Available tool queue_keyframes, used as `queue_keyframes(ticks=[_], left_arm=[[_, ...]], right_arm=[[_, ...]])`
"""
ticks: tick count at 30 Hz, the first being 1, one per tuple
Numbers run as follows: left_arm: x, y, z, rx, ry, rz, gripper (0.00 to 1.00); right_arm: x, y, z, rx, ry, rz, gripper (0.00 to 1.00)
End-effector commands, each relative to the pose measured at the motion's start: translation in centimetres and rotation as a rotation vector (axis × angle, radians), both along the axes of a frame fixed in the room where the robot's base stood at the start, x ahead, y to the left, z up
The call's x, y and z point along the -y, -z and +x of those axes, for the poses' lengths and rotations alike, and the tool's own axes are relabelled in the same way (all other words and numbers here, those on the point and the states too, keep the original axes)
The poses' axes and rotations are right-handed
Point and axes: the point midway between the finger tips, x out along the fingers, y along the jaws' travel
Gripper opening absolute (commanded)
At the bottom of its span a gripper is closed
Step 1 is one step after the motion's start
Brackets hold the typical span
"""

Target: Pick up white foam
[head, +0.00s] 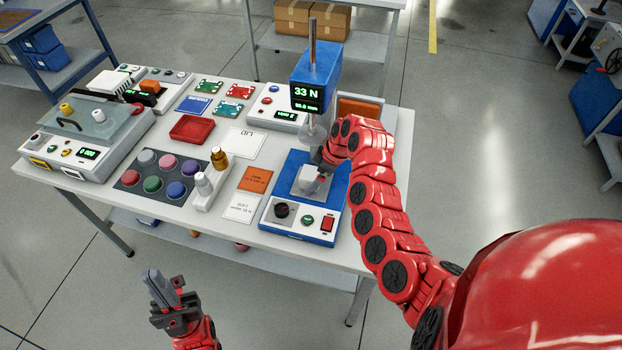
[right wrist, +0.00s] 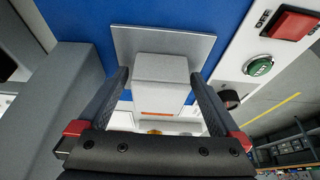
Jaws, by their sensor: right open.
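The white foam (right wrist: 160,72) is a pale block on a grey metal plate (right wrist: 125,38) of the blue test stand. In the head view the foam (head: 307,174) sits on the stand's base, partly hidden by my right gripper. My right gripper (head: 322,172) is open, and in the right wrist view its two fingers (right wrist: 160,85) stand on either side of the block. I cannot tell whether they touch it. My left gripper (head: 165,288) is off the table's front edge, away from the foam, and I see nothing in it.
The blue test stand (head: 317,72) rises behind the foam, with a display reading 33 N. Its base has a black knob, a green button and a red switch (head: 327,223).

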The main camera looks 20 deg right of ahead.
Motion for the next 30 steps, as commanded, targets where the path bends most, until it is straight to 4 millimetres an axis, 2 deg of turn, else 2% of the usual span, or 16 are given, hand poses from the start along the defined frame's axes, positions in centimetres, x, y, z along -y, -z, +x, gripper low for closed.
queue_keyframes(ticks=[6, 18, 20, 21, 30], left_arm=[[0.00, 0.02, 0.01, 0.000, 0.000, 0.000, 0.00], [0.00, 0.02, 0.00, 0.000, 0.000, 0.000, 0.00], [0.00, 0.02, 0.01, 0.000, 0.000, 0.000, 0.00], [0.00, 0.01, 0.00, 0.000, 0.000, 0.000, 0.00], [0.00, 0.36, 0.00, 0.000, 0.000, 0.000, 0.00]], right_arm=[[-0.01, 0.07, 0.01, 0.000, 0.000, 0.000, 1.00], [-0.02, 0.05, 0.01, 0.000, -0.001, 0.000, 0.28], [-0.02, 0.05, 0.01, 0.000, -0.001, 0.000, 0.20], [-0.02, 0.05, 0.01, 0.000, -0.001, 0.000, 0.11], [-0.01, -0.10, 0.09, 0.003, 0.000, -0.001, 0.11]])
